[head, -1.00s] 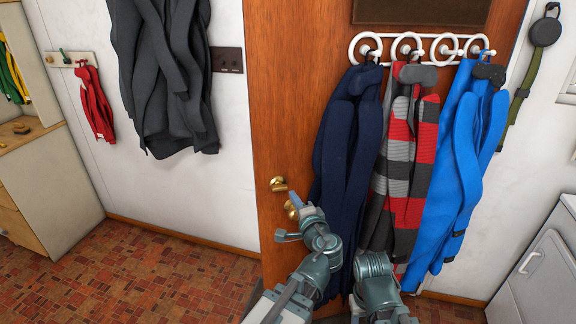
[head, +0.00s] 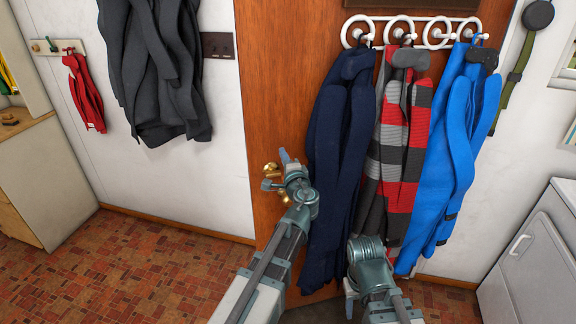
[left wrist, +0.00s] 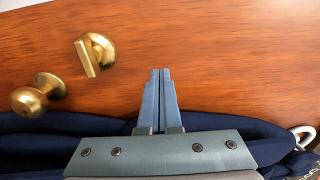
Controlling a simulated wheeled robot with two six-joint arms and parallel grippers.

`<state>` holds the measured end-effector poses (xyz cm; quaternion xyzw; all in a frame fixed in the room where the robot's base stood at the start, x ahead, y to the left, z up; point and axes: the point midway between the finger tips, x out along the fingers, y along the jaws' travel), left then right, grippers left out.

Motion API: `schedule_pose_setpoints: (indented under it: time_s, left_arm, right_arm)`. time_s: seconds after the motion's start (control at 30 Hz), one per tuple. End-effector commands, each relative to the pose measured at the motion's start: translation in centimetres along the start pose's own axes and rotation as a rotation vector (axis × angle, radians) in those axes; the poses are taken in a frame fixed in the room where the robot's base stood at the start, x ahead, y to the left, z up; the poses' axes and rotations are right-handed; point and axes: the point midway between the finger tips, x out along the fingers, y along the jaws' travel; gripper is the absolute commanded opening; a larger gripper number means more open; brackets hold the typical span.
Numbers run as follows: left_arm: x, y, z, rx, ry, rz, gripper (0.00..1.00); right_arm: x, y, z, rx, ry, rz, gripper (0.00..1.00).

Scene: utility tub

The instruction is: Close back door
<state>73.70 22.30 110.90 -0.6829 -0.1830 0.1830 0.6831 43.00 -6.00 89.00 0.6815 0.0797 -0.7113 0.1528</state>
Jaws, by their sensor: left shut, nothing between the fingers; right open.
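The brown wooden door (head: 268,90) fills the middle of the head view and the background of the left wrist view (left wrist: 220,60). A brass knob (left wrist: 38,94) and a brass thumb-turn (left wrist: 95,54) sit near its left edge; brass hardware (head: 271,169) also shows in the head view. My left gripper (head: 286,156) is shut and empty in front of the door, beside the brass hardware. In the left wrist view its fingertips (left wrist: 160,72) are together, right of the thumb-turn; contact with the door is unclear.
A navy coat (head: 338,170), a red-and-grey striped garment (head: 403,150) and a blue coat (head: 450,160) hang from a white hook rack (head: 437,38) on the door. A white cabinet (head: 535,260) stands right. Tiled floor (head: 130,265) is clear at left.

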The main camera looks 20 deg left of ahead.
Motion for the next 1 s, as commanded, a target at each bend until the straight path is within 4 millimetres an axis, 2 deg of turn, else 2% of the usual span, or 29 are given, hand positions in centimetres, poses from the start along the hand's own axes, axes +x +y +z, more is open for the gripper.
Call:
schedule_pose_setpoints:
  time_s: [0.03,0.23,0.8,1.0]
  left_arm:
    - [1.1,0.0,-0.1,0.0,-0.002,0.0,0.0]
    - [3.0,0.0,-0.1,0.0,-0.001,0.0,0.0]
    - [3.7,0.0,0.1,0.0,0.001,0.0,0.0]
    - [5.4,0.0,1.3,0.0,0.014,0.0,0.0]
  right_arm:
    - [0.0,0.0,0.0,0.0,0.0,0.0,0.5]
    - [0.0,0.0,0.0,0.0,0.0,0.0,0.5]
    - [0.0,0.0,0.0,0.0,0.0,0.0,0.5]
    - [0.0,0.0,0.0,0.0,0.0,0.0,0.5]
